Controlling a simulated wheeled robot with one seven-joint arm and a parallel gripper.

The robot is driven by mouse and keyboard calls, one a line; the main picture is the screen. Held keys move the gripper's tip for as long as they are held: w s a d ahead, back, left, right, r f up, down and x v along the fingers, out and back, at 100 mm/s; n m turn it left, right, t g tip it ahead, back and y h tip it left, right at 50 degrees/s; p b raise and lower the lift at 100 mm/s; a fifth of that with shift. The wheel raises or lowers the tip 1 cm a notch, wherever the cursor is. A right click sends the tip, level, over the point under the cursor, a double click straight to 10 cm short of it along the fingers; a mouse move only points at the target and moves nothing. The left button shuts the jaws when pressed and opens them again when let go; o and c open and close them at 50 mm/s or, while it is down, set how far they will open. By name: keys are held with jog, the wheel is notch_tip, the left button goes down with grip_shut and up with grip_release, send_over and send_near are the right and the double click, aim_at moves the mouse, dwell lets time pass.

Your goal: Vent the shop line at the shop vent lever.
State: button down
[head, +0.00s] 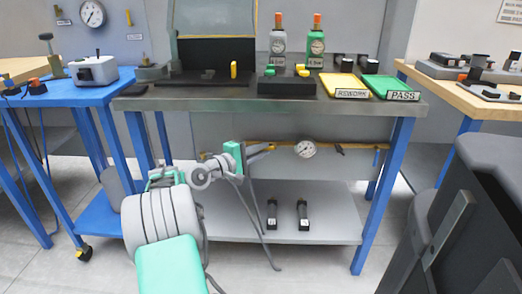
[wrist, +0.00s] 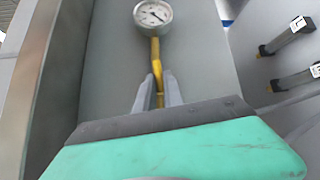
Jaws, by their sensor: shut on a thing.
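Under the middle bench, my gripper (head: 264,151) reaches toward the left part of a yellow-brown line along the bench's back. In the wrist view my gripper (wrist: 159,88) is shut on a slim yellow bar (wrist: 156,53), one finger on each side. The bar looks like the shop vent lever, though no label on it can be read. A round white-faced gauge (wrist: 153,13) is just beyond the bar's far end; the gauge also shows in the head view (head: 305,148), right of my gripper. The fingers hide part of the bar.
The bench top (head: 210,104) is close above my arm. Blue bench legs (head: 383,190) stand at the right. Two dark labelled items (head: 303,214) rest on the lower shelf (head: 335,228). A dark bulky object (head: 465,225) fills the right foreground.

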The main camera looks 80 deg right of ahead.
jog(key=shift+r+m+t+y+p, duration=0.3)
jog(key=shift+r+p, duration=0.2)
jog(key=shift+p, duration=0.55)
jog(key=shift+f, duration=0.3)
jog(key=c, duration=1.5)
grip_release()
jog(key=shift+o, duration=0.2)
jog(key=shift+w+r, duration=0.1)
jog(key=p+v, duration=0.2)
jog(key=v, duration=0.5)
jog(key=shift+a, duration=0.35)
jog(key=shift+w, duration=0.15)
